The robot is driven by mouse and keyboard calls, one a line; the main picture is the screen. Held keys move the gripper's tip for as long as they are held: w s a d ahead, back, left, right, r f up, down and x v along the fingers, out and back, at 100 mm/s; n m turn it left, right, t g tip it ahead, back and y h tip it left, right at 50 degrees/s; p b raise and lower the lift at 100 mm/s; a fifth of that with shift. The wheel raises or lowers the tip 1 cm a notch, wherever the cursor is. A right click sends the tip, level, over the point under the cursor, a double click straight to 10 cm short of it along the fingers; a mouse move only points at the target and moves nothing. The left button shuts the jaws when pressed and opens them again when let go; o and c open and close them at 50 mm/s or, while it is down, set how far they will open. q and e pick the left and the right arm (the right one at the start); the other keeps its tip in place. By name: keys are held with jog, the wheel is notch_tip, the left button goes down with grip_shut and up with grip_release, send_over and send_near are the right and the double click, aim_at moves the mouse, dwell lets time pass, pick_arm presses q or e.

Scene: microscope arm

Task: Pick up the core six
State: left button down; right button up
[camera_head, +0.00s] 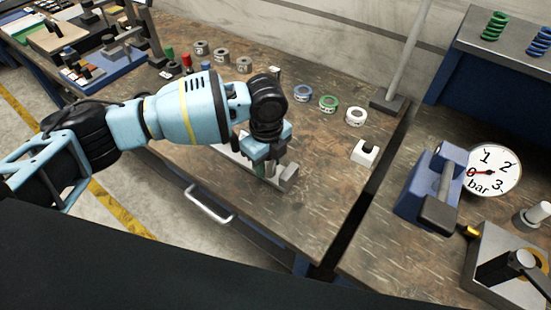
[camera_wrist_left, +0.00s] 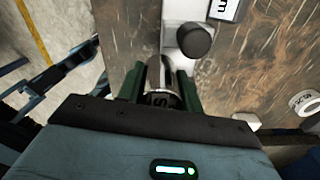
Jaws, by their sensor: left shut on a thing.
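My left gripper (camera_head: 268,168) points down over the wooden bench and hides most of what it holds in the head view. In the left wrist view its green fingers (camera_wrist_left: 158,92) are shut on a metal core (camera_wrist_left: 159,99). The core has a dark band with a pale mark, partly hidden, so I cannot read its number for sure. Beside it is a light grey fixture (camera_head: 289,179), and I cannot tell whether the core still touches it. Three grey cores (camera_head: 222,56) stand in a row at the back of the bench. My right gripper is not in view.
Blue (camera_head: 302,93), green (camera_head: 328,103) and white (camera_head: 355,117) rings lie to the right of my arm. A blue vise (camera_head: 436,190) and a pressure gauge (camera_head: 493,171) stand farther right.

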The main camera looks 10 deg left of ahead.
pick_arm(q)
jog(key=s+a+r, duration=0.1)
jog(key=s+a, duration=0.5)
jog(key=s, duration=0.5)
jog(key=shift+a+r+p, duration=0.3)
jog(key=shift+a+p, duration=0.05)
jog(key=shift+p, duration=0.1)
jog(key=shift+s+f, duration=0.1)
jog(key=s+a+f+n, duration=0.1)
jog(key=f+n, duration=0.3)
jog(key=n, duration=0.8)
jog(key=s+a+f+n, duration=0.2)
jog(key=f+n, duration=0.2)
jog(key=n, duration=0.8)
jog(key=shift+s, duration=0.15)
